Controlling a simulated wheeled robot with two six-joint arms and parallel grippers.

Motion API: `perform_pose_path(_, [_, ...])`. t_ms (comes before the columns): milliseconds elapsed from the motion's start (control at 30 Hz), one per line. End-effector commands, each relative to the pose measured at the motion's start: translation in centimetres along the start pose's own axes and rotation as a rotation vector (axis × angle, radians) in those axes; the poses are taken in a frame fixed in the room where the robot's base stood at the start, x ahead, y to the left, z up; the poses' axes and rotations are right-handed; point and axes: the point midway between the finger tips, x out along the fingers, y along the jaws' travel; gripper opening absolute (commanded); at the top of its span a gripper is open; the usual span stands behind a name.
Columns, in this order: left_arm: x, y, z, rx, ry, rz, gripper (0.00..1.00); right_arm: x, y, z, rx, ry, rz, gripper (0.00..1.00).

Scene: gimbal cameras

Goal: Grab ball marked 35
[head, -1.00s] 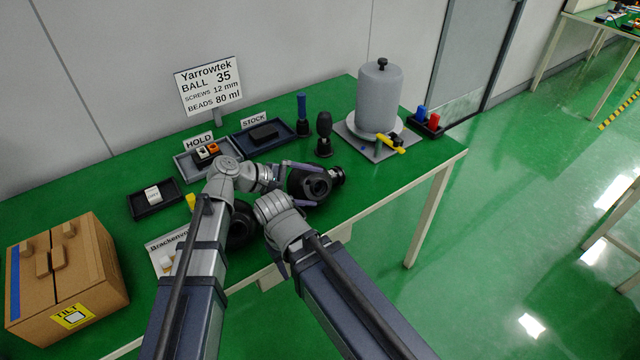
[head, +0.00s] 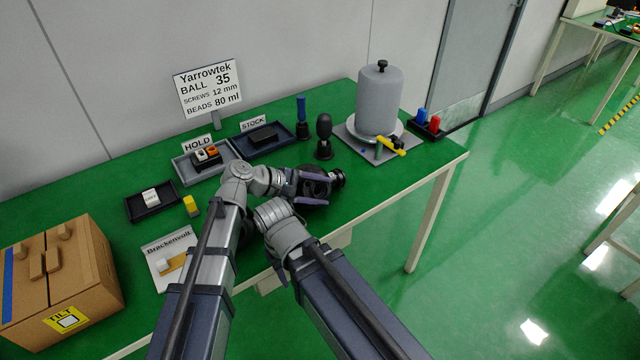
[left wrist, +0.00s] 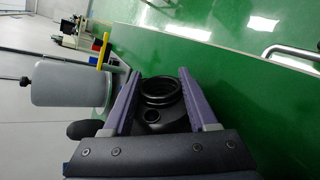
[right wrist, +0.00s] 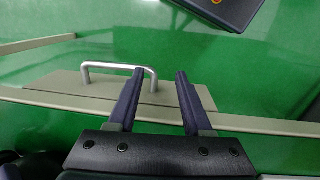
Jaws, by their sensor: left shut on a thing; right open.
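No ball with a readable 35 shows. A sign (head: 208,90) at the back reads "Yarrowtek BALL 35". My left gripper (head: 312,188) is shut on a black camera-like thing (head: 337,177) near the table's front edge. In the left wrist view the fingers (left wrist: 160,82) straddle this black body (left wrist: 153,117), with dark rings at its far end; no number is readable on it. My right gripper (right wrist: 158,74) is open and empty, above the table's front edge near a metal handle (right wrist: 120,67). It is mostly hidden behind my arm in the head view.
The HOLD tray (head: 180,172) and STOCK tray (head: 240,150) stand at the back. A grey cylinder (head: 380,98), a black knobbed stand (head: 324,130) and a blue-handled tool (head: 302,108) stand behind the black thing. A cardboard box (head: 85,265) is left. The table's right front is clear.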

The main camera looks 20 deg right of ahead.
Motion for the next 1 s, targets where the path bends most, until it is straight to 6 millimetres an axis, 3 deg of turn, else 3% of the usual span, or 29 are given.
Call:
perform_pose_path(33, [-0.03,-0.01,-0.13,0.0,0.003,0.0,0.29,0.02,0.0,0.0,0.0,0.0,0.0,0.5])
perform_pose_path(300, [-0.05,-0.02,-0.19,0.0,0.005,-0.001,0.0,0.02,0.0,0.0,0.0,0.0,0.0,0.5])
perform_pose_path(1000, [-0.41,0.53,0.13,0.0,0.005,0.001,0.0,-0.68,0.06,0.04,0.0,0.0,0.0,0.5])
